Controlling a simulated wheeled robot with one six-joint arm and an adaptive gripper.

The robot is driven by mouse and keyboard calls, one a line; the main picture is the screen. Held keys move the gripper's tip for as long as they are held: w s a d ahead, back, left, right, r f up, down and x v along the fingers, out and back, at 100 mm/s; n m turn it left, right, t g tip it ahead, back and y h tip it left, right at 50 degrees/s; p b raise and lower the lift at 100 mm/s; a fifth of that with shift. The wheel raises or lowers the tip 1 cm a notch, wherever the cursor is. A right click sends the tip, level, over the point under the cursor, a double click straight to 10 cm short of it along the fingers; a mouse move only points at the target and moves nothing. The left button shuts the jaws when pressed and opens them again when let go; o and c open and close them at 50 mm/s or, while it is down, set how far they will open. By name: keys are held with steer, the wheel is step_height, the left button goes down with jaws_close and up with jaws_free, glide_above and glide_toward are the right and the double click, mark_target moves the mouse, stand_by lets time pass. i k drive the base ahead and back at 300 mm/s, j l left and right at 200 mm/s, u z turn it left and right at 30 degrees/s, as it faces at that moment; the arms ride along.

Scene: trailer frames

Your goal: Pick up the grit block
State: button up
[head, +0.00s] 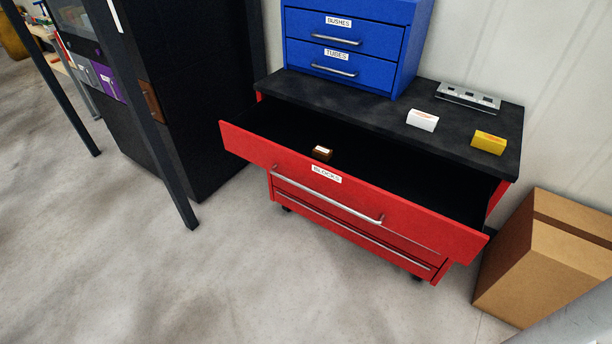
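A small brown block (321,153) with a pale top patch lies in the open top drawer (240,139) of the red cabinet, near the drawer's front wall. The drawer's front carries a BLOCKS label. I cannot read any marking on the brown block; it may be the grit block. My gripper is not in view.
A blue drawer unit (375,47) and a grey slotted holder (468,97) stand on the black top (378,108). A cardboard box (535,265) stands right of the cabinet. A black cabinet and dark posts (160,140) stand left. The front floor (150,270) is clear.

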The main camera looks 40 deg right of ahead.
mark_target(323, 153)
steer(key=z, duration=1.65)
steer(key=j+z, duration=0.5)
steer(key=j, duration=0.15)
steer(key=k+j+z, duration=0.15)
steer(key=j+z, duration=0.35)
steer(key=j, duration=0.15)
